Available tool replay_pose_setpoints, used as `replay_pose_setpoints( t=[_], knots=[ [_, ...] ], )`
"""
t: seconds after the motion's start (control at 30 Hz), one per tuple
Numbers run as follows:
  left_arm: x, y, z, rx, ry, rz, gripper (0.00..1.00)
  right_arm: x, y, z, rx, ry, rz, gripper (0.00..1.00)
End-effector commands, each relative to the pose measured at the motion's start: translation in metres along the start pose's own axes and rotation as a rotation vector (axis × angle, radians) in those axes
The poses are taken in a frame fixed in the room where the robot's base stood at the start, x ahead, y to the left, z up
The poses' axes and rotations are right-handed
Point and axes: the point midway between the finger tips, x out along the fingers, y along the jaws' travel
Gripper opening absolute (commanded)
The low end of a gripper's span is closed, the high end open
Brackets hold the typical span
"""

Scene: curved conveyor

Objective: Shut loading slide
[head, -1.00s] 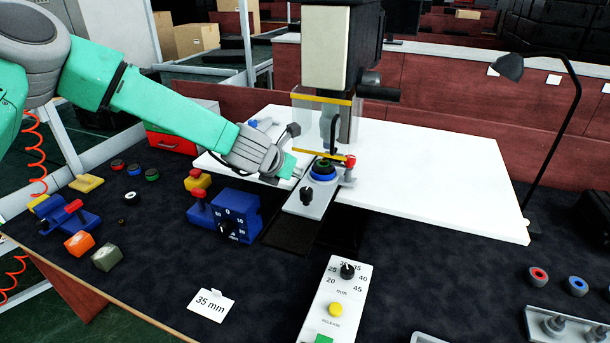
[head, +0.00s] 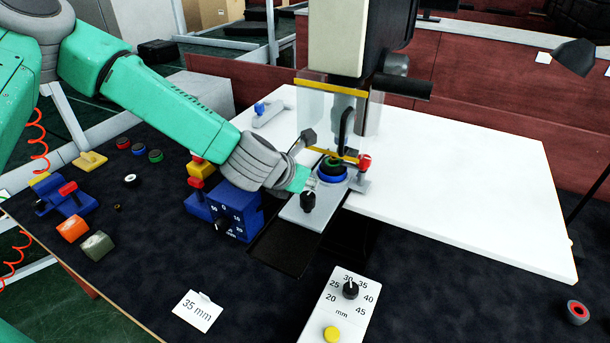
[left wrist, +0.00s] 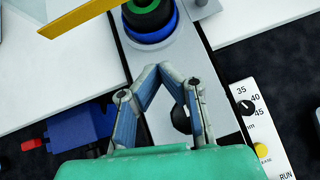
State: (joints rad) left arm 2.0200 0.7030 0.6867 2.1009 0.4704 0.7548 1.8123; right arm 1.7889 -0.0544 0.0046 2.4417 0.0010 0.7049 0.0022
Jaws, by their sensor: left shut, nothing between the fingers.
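The loading slide (head: 320,213) is a light grey plate with a black knob (head: 308,201) on its front part. It sticks out toward me from under the press (head: 351,45). A blue holder (head: 331,178) with dark and green ring parts stands on the slide, by the clear guard. My left gripper (head: 309,183) is just above the slide, between the knob and the holder. In the left wrist view its fingers (left wrist: 160,68) meet at the tips and hold nothing. The knob (left wrist: 181,121) shows behind them there. I cannot tell whether the fingers touch the slide.
A blue dial box (head: 232,211) with red and yellow buttons stands left of the slide. A control panel (head: 335,300) with a dial and yellow button is in front. A 35 mm card (head: 197,311) lies on the dark mat. The white table (head: 470,185) is clear to the right.

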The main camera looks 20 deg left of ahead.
Motion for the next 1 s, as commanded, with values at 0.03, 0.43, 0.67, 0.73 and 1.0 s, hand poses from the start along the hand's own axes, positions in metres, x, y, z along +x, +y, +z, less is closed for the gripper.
replay_pose_setpoints(
  t=[0.03, 0.43, 0.67, 0.73, 1.0],
  knots=[
    [0.01, 0.0, 0.0, 0.001, 0.003, 0.001, 0.0, -0.002, 0.0, 0.0, 0.0, 0.001, 0.0, 0.4],
    [0.042, -0.001, 0.0, 0.0, -0.001, 0.001, 0.0, -0.004, 0.0, -0.001, 0.0, 0.001, 0.0, 0.4],
    [0.042, 0.0, 0.0, -0.001, -0.001, 0.0, 0.0, -0.004, 0.0, -0.001, 0.0, 0.001, 0.0, 0.4],
    [0.043, 0.0, 0.001, 0.0, -0.001, 0.001, 0.0, -0.004, 0.0, -0.001, 0.0, 0.001, 0.0, 0.4],
    [0.063, 0.005, 0.018, -0.001, 0.0, 0.0, 0.0, 0.004, 0.0, -0.001, 0.0, 0.002, 0.0, 0.4]
  ],
)
